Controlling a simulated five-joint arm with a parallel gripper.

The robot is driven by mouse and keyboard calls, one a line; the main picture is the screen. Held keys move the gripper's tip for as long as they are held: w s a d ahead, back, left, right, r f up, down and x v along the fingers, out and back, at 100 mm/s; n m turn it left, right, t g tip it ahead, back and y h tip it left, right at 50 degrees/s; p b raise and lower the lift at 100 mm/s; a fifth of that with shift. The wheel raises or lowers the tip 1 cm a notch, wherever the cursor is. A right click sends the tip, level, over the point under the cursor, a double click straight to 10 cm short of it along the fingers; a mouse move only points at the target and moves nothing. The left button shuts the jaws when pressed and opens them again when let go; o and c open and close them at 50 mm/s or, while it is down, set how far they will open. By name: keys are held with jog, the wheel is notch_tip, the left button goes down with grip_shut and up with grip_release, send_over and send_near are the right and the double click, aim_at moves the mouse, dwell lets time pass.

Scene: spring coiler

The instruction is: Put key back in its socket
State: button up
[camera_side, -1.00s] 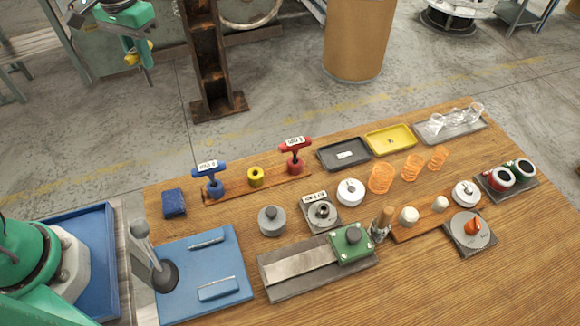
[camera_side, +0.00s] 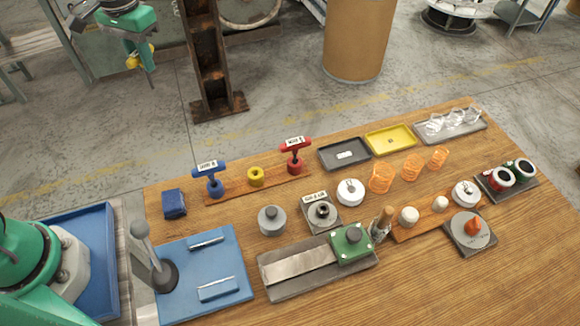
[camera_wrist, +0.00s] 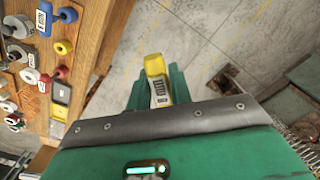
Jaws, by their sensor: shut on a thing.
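My gripper (camera_wrist: 156,92) is shut on a yellow key (camera_wrist: 154,64) with a pale printed label, seen in the wrist view. In the side view my gripper (camera_side: 146,62) hangs at the upper left, above the floor and away from the table. A bit of the yellow key (camera_side: 134,61) shows beside the jaws; the rest is hidden. The yellow socket (camera_side: 256,177), a ring with a dark hole, stands empty on a wooden strip. A blue T-handled key (camera_side: 212,175) stands in its socket to the left of it, and a red one (camera_side: 295,152) to the right.
The wooden table (camera_side: 420,285) holds a blue block (camera_side: 174,204), black and yellow trays (camera_side: 389,141), orange coils (camera_side: 381,178), a green-topped fixture (camera_side: 352,243) and a lever (camera_side: 142,240) on a blue plate. A rusty column (camera_side: 208,60) stands behind the table.

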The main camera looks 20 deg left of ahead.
jog(key=shift+r, duration=2.4)
jog(key=shift+d, duration=0.1)
jog(key=d+f, duration=0.2)
jog(key=d, duration=0.5)
jog(key=d+f, duration=0.3)
jog(key=d, duration=0.3)
send_over(256, 178)
jog(key=w, duration=0.1)
notch_tip(256, 178, down, 5)
jog(key=shift+a+r, duration=0.2)
jog(key=shift+a, duration=0.15)
jog(key=shift+f, duration=0.25)
jog(key=shift+f, duration=2.45)
jog(key=shift+f, duration=0.9)
